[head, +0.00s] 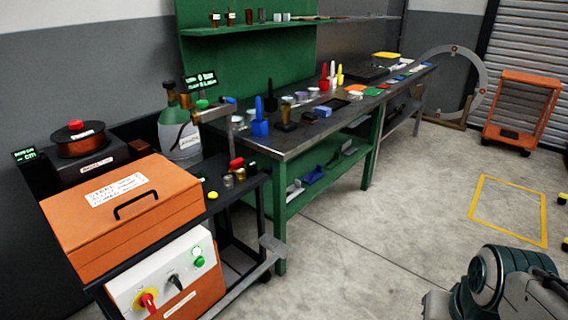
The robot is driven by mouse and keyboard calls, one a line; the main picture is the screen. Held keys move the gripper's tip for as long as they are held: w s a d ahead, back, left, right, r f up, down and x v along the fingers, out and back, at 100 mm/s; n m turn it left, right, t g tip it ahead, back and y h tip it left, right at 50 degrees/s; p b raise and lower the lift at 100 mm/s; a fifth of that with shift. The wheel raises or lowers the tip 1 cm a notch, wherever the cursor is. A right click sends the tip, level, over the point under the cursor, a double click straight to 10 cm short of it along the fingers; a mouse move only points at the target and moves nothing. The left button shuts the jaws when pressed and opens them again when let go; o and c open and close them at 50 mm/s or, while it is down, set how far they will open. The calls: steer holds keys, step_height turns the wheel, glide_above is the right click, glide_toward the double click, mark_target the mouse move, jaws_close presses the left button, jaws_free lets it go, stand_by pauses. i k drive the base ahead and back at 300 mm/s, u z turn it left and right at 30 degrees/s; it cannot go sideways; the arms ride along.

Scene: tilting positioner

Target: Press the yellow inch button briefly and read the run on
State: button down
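No button marked as the inch button can be made out. A small round yellow piece (213,195) sits on the dark cart shelf at left, beside the orange case. Another small yellow piece (562,198) shows at the right edge, cut off by the frame; I cannot tell what it is. A white control panel (150,270) below the orange case carries a red-and-yellow rotary knob (148,301), a black selector (174,281) and a green button (199,261). No tilting positioner can be clearly identified. My arm shows at the lower right; my gripper is not in view.
An orange case (125,215) and a wire spool (80,142) stand at left. A green workbench (290,142) with many tools runs along the wall. A grey ring (480,80) and an orange trolley (520,105) stand at the back right. The floor between is clear, with a yellow marked rectangle (480,196).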

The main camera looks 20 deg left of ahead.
mark_target(212, 195)
steer(key=z, duration=0.4)
steer(key=i, duration=1.5)
steer(key=u, duration=2.7)
